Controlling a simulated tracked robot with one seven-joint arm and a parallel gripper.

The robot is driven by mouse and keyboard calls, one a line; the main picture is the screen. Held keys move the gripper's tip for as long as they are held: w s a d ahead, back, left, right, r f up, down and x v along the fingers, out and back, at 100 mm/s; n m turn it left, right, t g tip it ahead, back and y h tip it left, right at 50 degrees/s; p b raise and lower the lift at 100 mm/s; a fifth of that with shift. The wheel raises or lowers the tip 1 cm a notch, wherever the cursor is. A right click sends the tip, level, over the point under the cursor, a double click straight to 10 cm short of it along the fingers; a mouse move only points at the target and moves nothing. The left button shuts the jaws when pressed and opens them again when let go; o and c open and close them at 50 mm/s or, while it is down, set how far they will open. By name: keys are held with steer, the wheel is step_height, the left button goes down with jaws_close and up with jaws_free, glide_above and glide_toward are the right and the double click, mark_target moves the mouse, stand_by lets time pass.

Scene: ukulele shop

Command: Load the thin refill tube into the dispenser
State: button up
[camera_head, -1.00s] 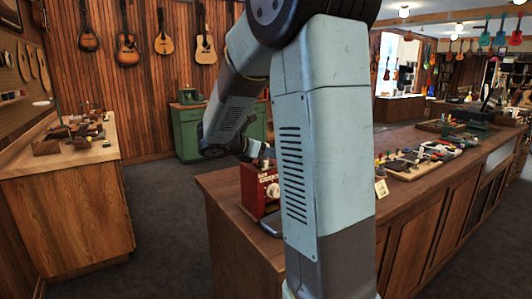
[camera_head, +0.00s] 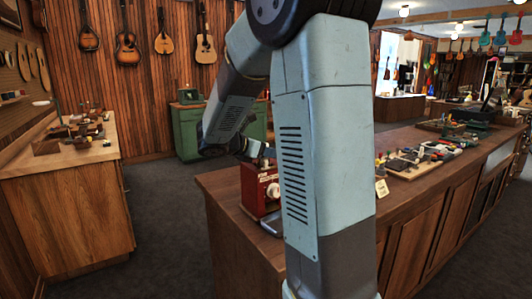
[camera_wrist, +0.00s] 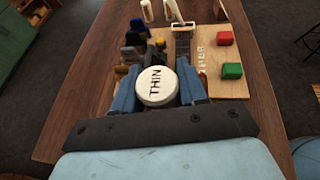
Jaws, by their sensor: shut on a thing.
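My gripper (camera_wrist: 157,88) is shut on the thin refill tube (camera_wrist: 155,86) in the wrist view. Its round white end faces the camera and reads "THIN", with a blue finger on each side. The rest of the tube is hidden below this end. The red dispenser (camera_head: 258,188), with a pale knob on its front, stands at the near left end of the long wooden counter in the head view. My arm hides its right side and most of the gripper there. I cannot tell whether the tube touches the dispenser.
The long counter (camera_head: 235,200) also bears a light board (camera_head: 408,172) with small tools and a price card (camera_head: 381,188). In the wrist view, a board carries a red block (camera_wrist: 224,39) and a green block (camera_wrist: 232,71). Dark floor (camera_head: 165,215) lies clear at left.

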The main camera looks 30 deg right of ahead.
steer(key=shift+f, duration=0.45)
steer(key=o, duration=0.8)
steer(key=shift+c, duration=0.2)
steer(key=v, duration=1.1)
stand_by(0.4)
stand_by(0.4)
